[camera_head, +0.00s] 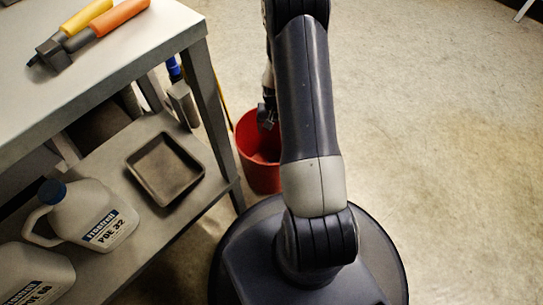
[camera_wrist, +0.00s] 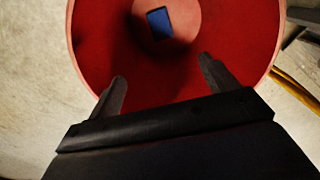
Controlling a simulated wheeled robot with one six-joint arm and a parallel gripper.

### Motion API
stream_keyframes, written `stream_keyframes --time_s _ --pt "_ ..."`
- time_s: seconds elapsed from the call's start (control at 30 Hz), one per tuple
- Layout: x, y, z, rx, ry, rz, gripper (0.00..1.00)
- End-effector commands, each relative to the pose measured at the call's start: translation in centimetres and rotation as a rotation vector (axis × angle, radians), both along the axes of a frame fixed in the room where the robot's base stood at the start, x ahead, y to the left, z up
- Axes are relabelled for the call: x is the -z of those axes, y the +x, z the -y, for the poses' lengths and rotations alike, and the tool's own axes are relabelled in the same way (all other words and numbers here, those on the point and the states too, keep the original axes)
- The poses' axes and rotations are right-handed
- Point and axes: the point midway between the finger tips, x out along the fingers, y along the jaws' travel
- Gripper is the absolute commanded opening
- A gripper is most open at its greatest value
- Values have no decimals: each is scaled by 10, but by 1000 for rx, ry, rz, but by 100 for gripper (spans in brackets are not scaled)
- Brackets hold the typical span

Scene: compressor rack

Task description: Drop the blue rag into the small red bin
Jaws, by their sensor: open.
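The small red bin (camera_head: 258,158) stands on the floor beside the rack, partly hidden behind my arm in the head view. In the wrist view the bin (camera_wrist: 100,50) fills the upper middle, seen from above. A small blue piece of cloth, the rag (camera_wrist: 159,23), lies on the bin's bottom. My gripper (camera_wrist: 161,85) is open, its two fingers apart and empty, above the bin's opening. It also shows at the bin in the head view (camera_head: 266,117), partly hidden by my arm.
A grey rack (camera_head: 165,60) stands at left. Its top holds a tool with yellow and orange handles (camera_head: 90,25). Its lower shelf holds a shallow tray (camera_head: 166,168) and white jugs (camera_head: 95,215). The floor at right is clear.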

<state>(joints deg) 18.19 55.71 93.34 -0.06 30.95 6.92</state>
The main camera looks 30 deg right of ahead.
Motion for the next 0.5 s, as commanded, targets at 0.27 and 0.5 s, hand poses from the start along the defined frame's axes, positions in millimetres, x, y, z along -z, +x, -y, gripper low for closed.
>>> stream_keyframes --time_s 0.27,0.5 --pt "-14 1 0 0 -1 3 81" --pt "-63 1 0 0 -2 4 81"
